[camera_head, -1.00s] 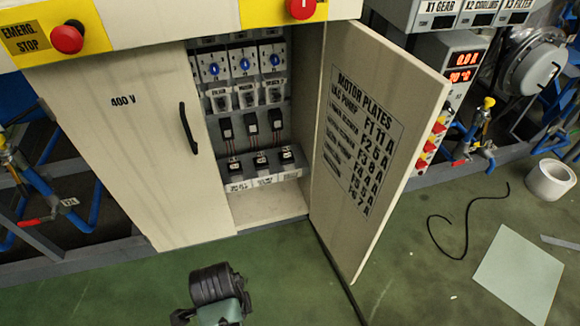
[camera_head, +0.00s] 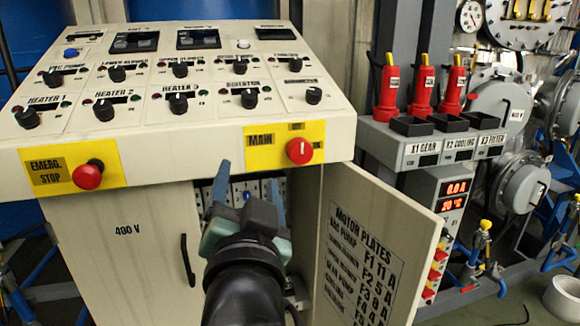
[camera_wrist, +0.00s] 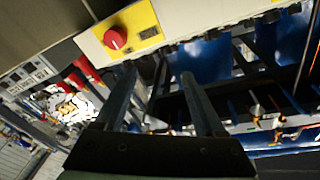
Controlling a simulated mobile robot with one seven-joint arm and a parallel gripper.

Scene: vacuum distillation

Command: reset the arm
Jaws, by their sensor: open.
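My gripper (camera_head: 248,176) is in front of the open cabinet, below the yellow MAIN plate. Its two fingers point up and away from the body camera, spread apart with nothing between them. The wrist view shows the same two fingers (camera_wrist: 158,75) apart and empty, with a red knob (camera_wrist: 115,38) on a yellow plate beyond them. My dark arm link hides part of the cabinet interior.
The control console (camera_head: 190,140) has rows of black knobs, a red EMERG. STOP button (camera_head: 88,175) and a red MAIN switch (camera_head: 299,151). The cabinet door (camera_head: 375,240) stands open at right. Red handled devices (camera_head: 421,85) stand by grey holders. A white roll (camera_head: 565,297) lies far right.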

